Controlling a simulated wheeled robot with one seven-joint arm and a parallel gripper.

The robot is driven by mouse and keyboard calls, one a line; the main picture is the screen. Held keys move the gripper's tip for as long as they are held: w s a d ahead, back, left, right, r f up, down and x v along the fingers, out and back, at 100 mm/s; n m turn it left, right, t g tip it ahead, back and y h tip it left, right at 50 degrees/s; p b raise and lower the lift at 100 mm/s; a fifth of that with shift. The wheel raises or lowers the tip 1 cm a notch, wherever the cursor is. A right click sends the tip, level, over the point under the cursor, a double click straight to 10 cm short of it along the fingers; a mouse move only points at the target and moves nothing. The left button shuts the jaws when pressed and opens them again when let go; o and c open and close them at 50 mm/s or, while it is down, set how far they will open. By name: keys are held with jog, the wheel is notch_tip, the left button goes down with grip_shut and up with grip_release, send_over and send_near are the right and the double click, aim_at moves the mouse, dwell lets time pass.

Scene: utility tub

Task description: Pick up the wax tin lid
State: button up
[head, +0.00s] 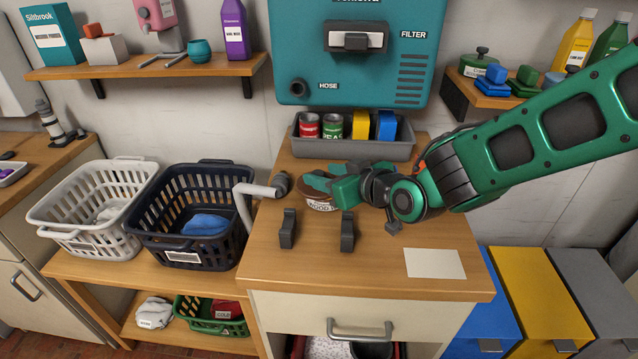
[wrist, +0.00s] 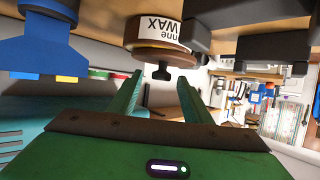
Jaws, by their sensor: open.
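The wax tin (head: 321,205) stands upright on the wooden counter, brown with a white label, partly covered by my gripper (head: 330,182). In the wrist view the picture is upside down. There the tin (wrist: 157,30) shows its "WAX" label, and its brown lid (wrist: 163,56) is on it with a small dark knob (wrist: 162,73). My gripper (wrist: 159,84) is open, its two green fingers pointing at the lid with the knob between their tips. A gap shows on both sides of the knob; I cannot tell how far the fingers are from it in depth.
A grey trough (head: 350,149) with cans and coloured boxes stands behind. Two dark upright brackets (head: 287,229) and (head: 348,232) stand in front of the tin. A pale pipe (head: 255,189) is at left. A white card (head: 434,264) lies on the counter's front right; bare wood surrounds it.

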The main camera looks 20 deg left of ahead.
aim_at(320, 174)
jog(key=shift+x, duration=1.55)
jog(key=c, duration=1.1)
jog(key=shift+r, duration=0.15)
notch_tip(320, 174, up, 4)
jog(key=shift+s+r, duration=0.15)
jog(key=shift+s, duration=0.05)
jog(key=s+a+r, duration=0.4)
jog(key=s+r, duration=0.2)
jog(key=s, duration=0.4)
jog(key=shift+s+r, duration=0.2)
jog(key=shift+s, duration=0.2)
